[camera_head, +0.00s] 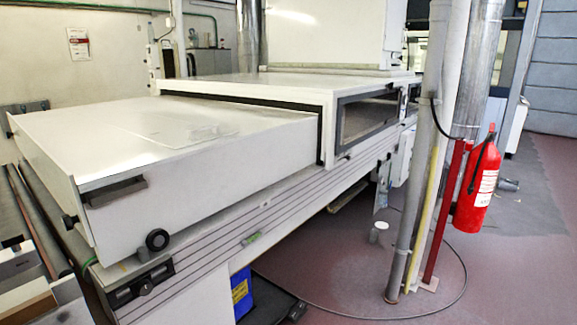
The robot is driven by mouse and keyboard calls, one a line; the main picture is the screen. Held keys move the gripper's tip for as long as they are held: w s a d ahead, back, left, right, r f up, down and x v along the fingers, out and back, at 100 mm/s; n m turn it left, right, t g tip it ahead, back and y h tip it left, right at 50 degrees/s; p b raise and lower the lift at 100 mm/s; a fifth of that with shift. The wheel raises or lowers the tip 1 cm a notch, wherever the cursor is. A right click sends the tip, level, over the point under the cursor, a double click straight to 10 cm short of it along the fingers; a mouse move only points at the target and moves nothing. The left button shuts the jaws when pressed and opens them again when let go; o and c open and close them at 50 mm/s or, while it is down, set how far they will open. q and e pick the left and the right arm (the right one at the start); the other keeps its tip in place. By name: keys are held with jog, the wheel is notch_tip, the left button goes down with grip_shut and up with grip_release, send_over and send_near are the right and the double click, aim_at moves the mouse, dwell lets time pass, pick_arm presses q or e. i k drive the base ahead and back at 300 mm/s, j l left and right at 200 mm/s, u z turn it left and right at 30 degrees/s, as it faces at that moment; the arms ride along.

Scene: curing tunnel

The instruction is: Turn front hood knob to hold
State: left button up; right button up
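The front hood (190,140) is a long white cover at the near end of the white tunnel machine. A round black knob (157,240) sits low on its side, near the front corner. A smaller dark knob (70,221) is at the lower left of the hood's end. I cannot tell from the picture which setting either knob points to. A dark recessed handle (115,191) is on the hood's side above the round knob. Neither of my grippers is in view.
A black control panel (140,288) is on the frame below the hood. Grey and yellow pipes (420,160), a red post and a red fire extinguisher (478,188) stand at the right. A cable (400,315) lies on the floor. Open reddish floor (340,270) lies beside the machine.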

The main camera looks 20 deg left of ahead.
aim_at(69, 222)
jog(key=u, duration=1.8)
jog(key=i+l+u, duration=0.1)
jog(key=l+u, duration=0.15)
jog(key=l, duration=0.4)
jog(key=l+u, duration=0.3)
jog(key=l, duration=0.3)
